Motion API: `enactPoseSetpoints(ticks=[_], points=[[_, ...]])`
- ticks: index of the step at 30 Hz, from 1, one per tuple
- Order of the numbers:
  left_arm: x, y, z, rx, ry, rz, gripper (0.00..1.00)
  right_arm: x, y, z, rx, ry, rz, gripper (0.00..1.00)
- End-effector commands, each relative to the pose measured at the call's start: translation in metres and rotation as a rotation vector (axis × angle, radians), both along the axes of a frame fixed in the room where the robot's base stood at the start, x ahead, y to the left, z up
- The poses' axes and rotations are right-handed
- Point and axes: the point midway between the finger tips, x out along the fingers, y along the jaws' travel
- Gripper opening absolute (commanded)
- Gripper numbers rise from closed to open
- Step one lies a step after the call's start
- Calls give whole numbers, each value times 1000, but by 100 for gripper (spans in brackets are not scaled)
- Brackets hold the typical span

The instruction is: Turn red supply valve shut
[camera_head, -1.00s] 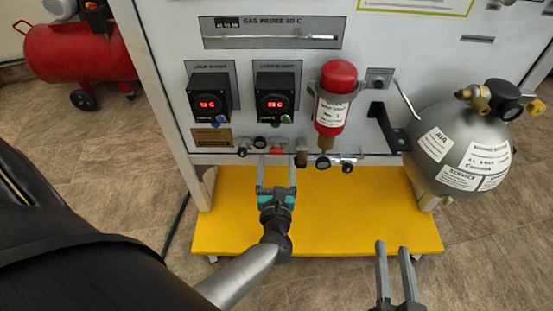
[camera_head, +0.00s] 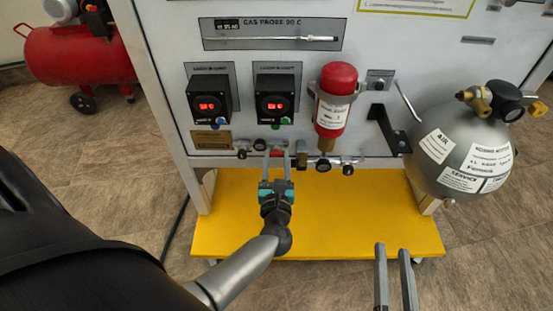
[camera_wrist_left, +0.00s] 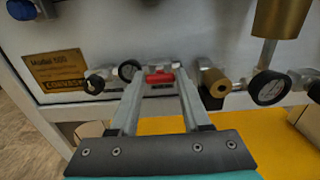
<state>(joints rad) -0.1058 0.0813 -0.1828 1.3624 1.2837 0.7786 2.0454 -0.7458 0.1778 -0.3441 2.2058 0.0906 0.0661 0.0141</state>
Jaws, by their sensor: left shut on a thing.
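The red supply valve (camera_wrist_left: 160,77) is a small red handle on the pipe row along the panel's lower edge. In the left wrist view it sits between the fingertips of my left gripper (camera_wrist_left: 152,72), which is shut on it. In the head view my left gripper (camera_head: 277,150) reaches up to the pipe row, and the red handle (camera_head: 276,153) shows only in small part between the fingers. My right gripper (camera_head: 394,248) is at the bottom right of the head view, its two fingers apart, with nothing between them.
Small gauges (camera_wrist_left: 270,88) and a brass fitting (camera_wrist_left: 215,86) are close beside the left fingers. A red cylinder (camera_head: 333,105) hangs on the panel. A grey tank (camera_head: 455,150) stands at the right. The yellow platform (camera_head: 330,220) below is bare.

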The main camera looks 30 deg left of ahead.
Motion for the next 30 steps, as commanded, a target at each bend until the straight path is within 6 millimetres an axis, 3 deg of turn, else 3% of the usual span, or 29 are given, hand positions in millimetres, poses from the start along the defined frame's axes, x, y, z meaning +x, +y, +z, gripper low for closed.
enactPoseSetpoints(ticks=[1, 10, 20, 30], points=[[0, 0, 0, 0, 0, 0, 32, 0, 0, 0, 0, 0, 0, 39], [0, 0, 0, 0, 0, 0, 0, 0, 0, 0, 0, 1, 0, 39], [0, 0, 0, 22, 14, 1, 0, 0, 0, -1, -5, 11, 2, 39], [0, -1, 0, 192, 120, 1, 0, 7, -5, -4, -52, 74, 4, 39]])
